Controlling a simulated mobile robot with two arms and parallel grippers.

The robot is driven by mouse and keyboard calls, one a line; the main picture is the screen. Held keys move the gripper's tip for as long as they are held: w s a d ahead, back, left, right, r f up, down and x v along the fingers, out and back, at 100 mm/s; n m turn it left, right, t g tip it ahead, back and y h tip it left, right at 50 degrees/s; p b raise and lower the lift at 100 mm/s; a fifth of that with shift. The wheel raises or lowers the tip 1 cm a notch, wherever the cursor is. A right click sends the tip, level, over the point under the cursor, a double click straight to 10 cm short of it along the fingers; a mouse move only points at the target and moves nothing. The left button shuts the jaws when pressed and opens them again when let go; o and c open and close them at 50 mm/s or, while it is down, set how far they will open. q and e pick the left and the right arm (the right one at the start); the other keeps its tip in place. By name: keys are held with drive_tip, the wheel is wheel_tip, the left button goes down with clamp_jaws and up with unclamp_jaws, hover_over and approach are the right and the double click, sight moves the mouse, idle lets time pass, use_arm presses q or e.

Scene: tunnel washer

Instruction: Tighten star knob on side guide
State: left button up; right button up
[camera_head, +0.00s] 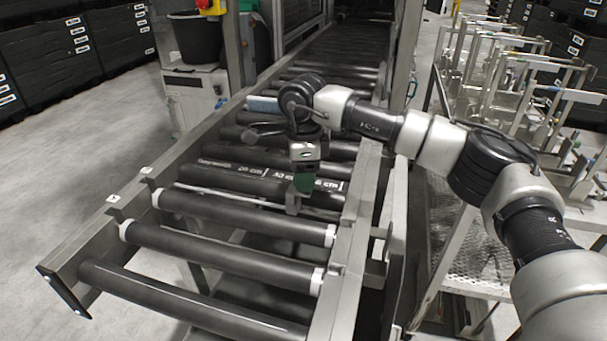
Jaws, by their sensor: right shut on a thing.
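My right gripper (304,182) points down over the middle rollers of the conveyor, beside its right-hand frame rail. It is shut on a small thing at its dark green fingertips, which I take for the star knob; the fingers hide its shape. A small grey metal bracket (293,204) stands just below the fingertips. A thin light bar (225,193) runs left from it across the rollers; I cannot tell for sure whether this is the side guide. My left gripper is not in view.
The conveyor's right rail (345,255) and left rail (100,238) flank black rollers (235,232). A metal rack with upright frames (500,80) stands at right. A black bucket (193,38) is at upper left. Open floor (60,170) lies left.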

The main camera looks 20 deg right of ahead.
drive_tip(key=m, duration=0.4)
drive_tip(key=shift+m, duration=0.3)
drive_tip(key=shift+m+b, duration=0.35)
drive_tip(key=shift+m, duration=1.95)
drive_tip(key=o, duration=0.9)
wheel_tip(320, 180, up, 11)
drive_tip(key=shift+f, duration=0.1)
